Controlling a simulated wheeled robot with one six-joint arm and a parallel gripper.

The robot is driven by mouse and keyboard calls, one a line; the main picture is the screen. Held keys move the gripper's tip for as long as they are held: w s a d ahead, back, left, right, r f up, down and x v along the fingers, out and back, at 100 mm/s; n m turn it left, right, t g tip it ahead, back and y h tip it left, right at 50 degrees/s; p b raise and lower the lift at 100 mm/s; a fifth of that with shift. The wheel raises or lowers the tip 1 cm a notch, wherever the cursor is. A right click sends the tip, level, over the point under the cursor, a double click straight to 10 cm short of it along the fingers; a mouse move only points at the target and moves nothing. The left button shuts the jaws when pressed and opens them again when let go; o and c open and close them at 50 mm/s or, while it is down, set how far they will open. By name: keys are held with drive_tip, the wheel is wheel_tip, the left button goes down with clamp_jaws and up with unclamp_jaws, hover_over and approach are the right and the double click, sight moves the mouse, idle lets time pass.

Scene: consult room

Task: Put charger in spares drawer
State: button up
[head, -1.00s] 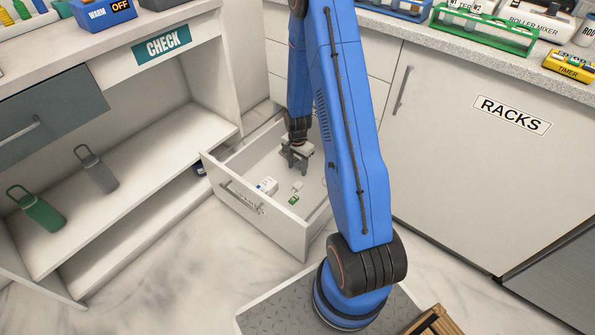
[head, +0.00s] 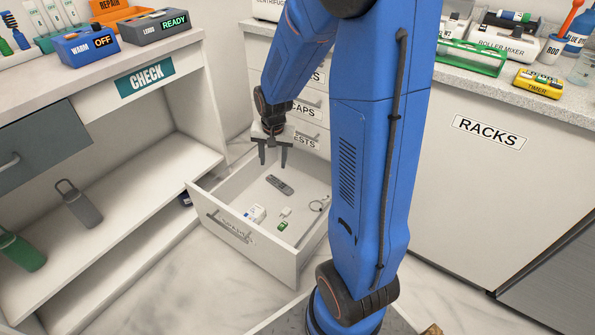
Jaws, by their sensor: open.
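The spares drawer (head: 243,245) is pulled open at the bottom of the middle cabinet, its front label partly behind the handle. Inside lie a dark remote-like object (head: 280,185), a white box (head: 257,214), a small white item (head: 286,212), a small green item (head: 282,226) and a thin looped cable (head: 319,206). Which one is the charger I cannot tell for sure; the small white item may be it. My gripper (head: 272,162) is open and empty, pointing down above the back of the drawer, apart from everything in it.
An open shelf (head: 150,170) with a grey bottle (head: 79,204) and a green bottle (head: 20,252) stands left. Above it are the WARM box (head: 87,43) and LOGS box (head: 155,27). The RACKS cabinet (head: 480,180) is shut at right. My arm hides part of the middle cabinet.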

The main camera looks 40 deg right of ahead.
drive_tip(key=s+a+r+n+t, duration=0.1)
drive_tip(key=s+a+r+n, duration=0.15)
drive_tip(key=s+r, duration=0.4)
drive_tip(key=s+a+r+n+t, duration=0.1)
drive_tip(key=s+a+r+n, duration=0.15)
drive_tip(key=s+r, duration=0.45)
drive_tip(key=s+a+r+n, duration=0.1)
drive_tip(key=s+r, duration=0.2)
drive_tip(key=s, duration=0.3)
drive_tip(key=s+a+r+n+t, duration=0.1)
drive_tip(key=s+a+r+n, duration=0.1)
drive_tip(key=s, duration=0.4)
drive_tip(key=shift+r+n, duration=0.3)
drive_tip(key=shift+r, duration=0.15)
